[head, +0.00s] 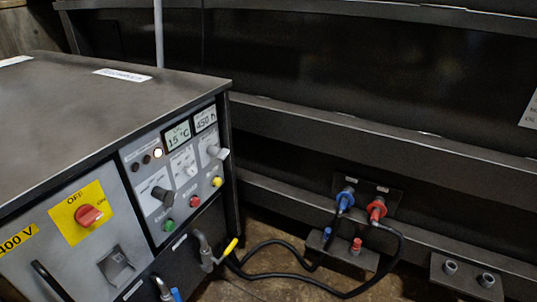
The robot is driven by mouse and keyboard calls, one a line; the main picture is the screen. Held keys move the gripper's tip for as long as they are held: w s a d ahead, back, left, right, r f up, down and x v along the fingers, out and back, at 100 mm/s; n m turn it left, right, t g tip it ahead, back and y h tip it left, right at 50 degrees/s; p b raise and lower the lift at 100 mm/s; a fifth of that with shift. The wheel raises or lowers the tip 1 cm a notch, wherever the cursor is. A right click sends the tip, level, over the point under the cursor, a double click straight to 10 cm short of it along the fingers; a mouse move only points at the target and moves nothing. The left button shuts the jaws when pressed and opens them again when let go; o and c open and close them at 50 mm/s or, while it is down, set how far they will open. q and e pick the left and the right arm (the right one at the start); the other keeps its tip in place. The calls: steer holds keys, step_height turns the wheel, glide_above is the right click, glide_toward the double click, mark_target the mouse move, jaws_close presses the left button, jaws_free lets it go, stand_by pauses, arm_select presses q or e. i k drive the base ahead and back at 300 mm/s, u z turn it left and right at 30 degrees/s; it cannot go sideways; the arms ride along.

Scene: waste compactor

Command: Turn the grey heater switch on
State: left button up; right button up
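A control panel (172,170) on the front of a grey metal cabinet carries several controls. A light grey switch (216,151) sits at its upper right, below a display reading 450 h. A small white switch (189,169) is left of it, below a display (178,138) reading 15 °C. A dark grey rotary knob (162,195) is further left. A grey square switch (116,265) sits lower on the cabinet front. The labels are too small to read, so I cannot tell which is the heater switch or its setting. Neither gripper is in view.
A red rotary switch (88,215) on a yellow plate is marked OFF and ON. Green, red and yellow buttons line the panel's bottom. A yellow-handled valve (229,248) sticks out below. Blue and red connectors (376,208) with black hoses (290,276) are at right.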

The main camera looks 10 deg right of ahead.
mark_target(220, 153)
steer(key=z, duration=1)
steer(key=i, duration=1)
steer(key=u, duration=2.05)
